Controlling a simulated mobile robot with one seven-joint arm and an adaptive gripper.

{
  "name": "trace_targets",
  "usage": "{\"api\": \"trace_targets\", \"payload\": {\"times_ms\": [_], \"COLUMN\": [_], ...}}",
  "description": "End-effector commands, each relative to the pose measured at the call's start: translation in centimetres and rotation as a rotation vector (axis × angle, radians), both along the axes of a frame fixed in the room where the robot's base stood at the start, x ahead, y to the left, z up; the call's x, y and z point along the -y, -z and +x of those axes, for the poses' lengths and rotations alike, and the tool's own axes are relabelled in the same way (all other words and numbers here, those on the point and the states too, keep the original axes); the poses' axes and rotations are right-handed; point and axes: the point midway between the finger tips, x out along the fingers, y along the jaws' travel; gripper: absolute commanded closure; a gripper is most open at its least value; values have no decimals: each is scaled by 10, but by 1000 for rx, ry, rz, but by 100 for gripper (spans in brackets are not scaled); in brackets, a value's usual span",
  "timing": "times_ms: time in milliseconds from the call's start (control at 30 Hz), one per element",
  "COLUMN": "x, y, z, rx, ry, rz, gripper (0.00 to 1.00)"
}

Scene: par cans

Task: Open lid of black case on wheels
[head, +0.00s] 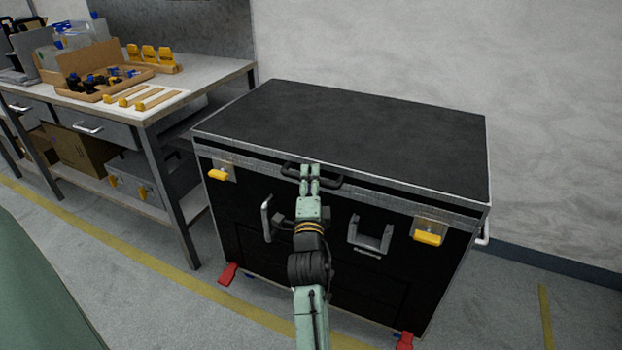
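The black case (340,235) stands on the floor in the middle of the view. Its flat black lid (350,130) has metal edging and lies closed. A dark handle (332,180) sits at the lid's front edge. My gripper (310,170) is at this handle, its two pale green fingers close together with a narrow gap. The fingers overlap the handle's middle; I cannot tell whether they grip it. Two yellow latches show on the front, one at left (219,174) and one at right (428,238). My arm hides part of the front.
A workbench (215,75) with trays and tools stands close to the case's left side. A pale wall (560,120) rises behind. Red wheel pedals (228,273) show at the case's bottom. Open floor (510,310) lies at right.

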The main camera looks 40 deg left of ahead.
Motion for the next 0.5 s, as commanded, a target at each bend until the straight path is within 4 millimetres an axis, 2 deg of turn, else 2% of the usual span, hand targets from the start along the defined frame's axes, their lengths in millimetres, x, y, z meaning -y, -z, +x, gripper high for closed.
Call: {"api": "trace_targets", "payload": {"times_ms": [200,500], "x": [0,0], "y": [0,0], "z": [0,0], "rx": [1,1], "ry": [0,0], "rz": [1,1], "gripper": [67,87]}}
